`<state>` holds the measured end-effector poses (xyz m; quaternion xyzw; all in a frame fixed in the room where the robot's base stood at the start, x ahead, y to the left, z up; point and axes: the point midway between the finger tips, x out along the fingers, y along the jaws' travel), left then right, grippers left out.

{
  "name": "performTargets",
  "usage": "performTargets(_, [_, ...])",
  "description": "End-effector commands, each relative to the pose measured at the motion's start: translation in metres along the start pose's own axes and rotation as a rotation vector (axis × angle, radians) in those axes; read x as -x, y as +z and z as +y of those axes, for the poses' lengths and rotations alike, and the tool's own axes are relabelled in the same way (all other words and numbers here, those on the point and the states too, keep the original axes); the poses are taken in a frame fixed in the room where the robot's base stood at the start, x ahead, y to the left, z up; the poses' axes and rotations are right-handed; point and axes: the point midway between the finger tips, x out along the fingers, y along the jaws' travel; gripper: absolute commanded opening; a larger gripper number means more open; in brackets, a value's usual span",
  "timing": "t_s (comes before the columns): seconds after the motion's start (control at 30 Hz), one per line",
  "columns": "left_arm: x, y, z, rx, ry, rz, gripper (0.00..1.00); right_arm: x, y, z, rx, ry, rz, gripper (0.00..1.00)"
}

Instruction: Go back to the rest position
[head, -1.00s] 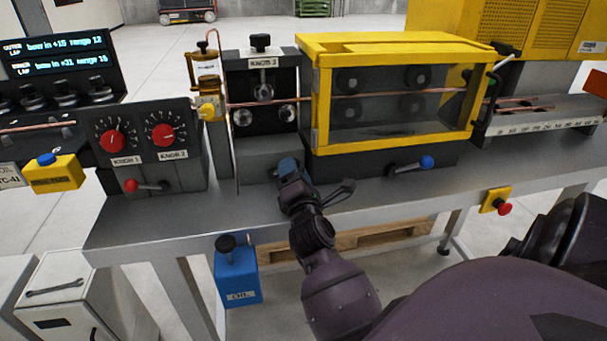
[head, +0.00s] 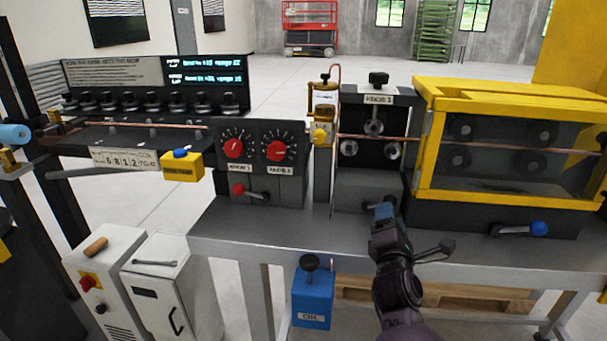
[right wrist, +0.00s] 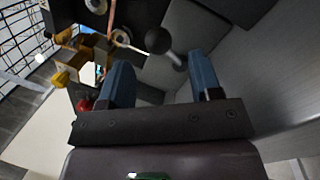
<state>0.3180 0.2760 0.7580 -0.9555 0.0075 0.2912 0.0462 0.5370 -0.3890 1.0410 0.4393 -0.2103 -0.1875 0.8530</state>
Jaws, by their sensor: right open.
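My right gripper (head: 384,210) is in front of the base of the black knob 3 unit (head: 377,150), above the grey bench. In the right wrist view its two blue fingers (right wrist: 160,85) stand apart with nothing between them. A black round knob (right wrist: 158,40) shows beyond the fingers. The copper tube (head: 395,138) runs level through the knob 3 unit and into the yellow-framed guard box (head: 425,150). My left gripper is not in view.
The grey bench (head: 235,225) carries the machine. A two-dial box (head: 263,150) stands left of the knob 3 unit. A blue-handled lever (head: 538,228) is at the right. A blue oil can (head: 312,300) and white cabinets (head: 165,285) are below.

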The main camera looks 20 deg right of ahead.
Motion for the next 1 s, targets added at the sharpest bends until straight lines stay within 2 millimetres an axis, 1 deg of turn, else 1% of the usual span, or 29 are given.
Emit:
performTargets(0.17, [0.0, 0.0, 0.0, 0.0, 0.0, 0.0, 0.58, 0.002, 0.001, 0.002, 0.036, 0.018, -0.002, 0.58])
performTargets(0.27, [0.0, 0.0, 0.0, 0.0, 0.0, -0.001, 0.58, 0.008, 0.004, 0.011, 0.155, 0.079, -0.009, 0.58])
performTargets(0.33, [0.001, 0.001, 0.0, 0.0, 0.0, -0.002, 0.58, 0.015, 0.005, 0.021, 0.301, 0.153, -0.017, 0.58])
performTargets(0.47, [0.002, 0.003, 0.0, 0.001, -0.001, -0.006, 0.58, 0.038, 0.001, 0.045, 0.675, 0.344, -0.031, 0.58])
performTargets(0.6, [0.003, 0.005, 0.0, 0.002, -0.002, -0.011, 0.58, 0.071, -0.018, 0.064, 1.102, 0.572, -0.04, 0.58])
performTargets(0.67, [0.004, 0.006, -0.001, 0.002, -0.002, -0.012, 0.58, 0.087, -0.029, 0.068, 1.279, 0.673, -0.04, 0.58])
performTargets(0.7, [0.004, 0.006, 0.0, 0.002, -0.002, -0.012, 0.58, 0.098, -0.036, 0.069, 1.397, 0.742, -0.041, 0.58])
performTargets(0.77, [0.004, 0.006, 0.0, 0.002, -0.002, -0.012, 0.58, 0.115, -0.048, 0.068, 1.568, 0.851, -0.037, 0.58])
performTargets(0.8, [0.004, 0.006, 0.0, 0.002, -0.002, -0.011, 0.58, 0.127, -0.056, 0.066, 1.682, 0.926, -0.035, 0.58])
performTargets(0.87, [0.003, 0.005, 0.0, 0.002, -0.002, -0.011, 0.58, 0.144, -0.067, 0.059, 1.844, 1.042, -0.027, 0.58])
performTargets(0.9, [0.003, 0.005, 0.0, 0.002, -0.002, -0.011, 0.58, 0.156, -0.074, 0.054, 1.951, 1.122, -0.022, 0.58])
performTargets(0.97, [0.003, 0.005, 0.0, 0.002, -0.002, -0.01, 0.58, 0.174, -0.083, 0.043, 2.101, 1.251, -0.009, 0.58])
performTargets(1.0, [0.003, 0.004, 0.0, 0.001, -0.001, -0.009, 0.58, 0.185, -0.088, 0.035, 2.197, 1.339, 0.001, 0.58])
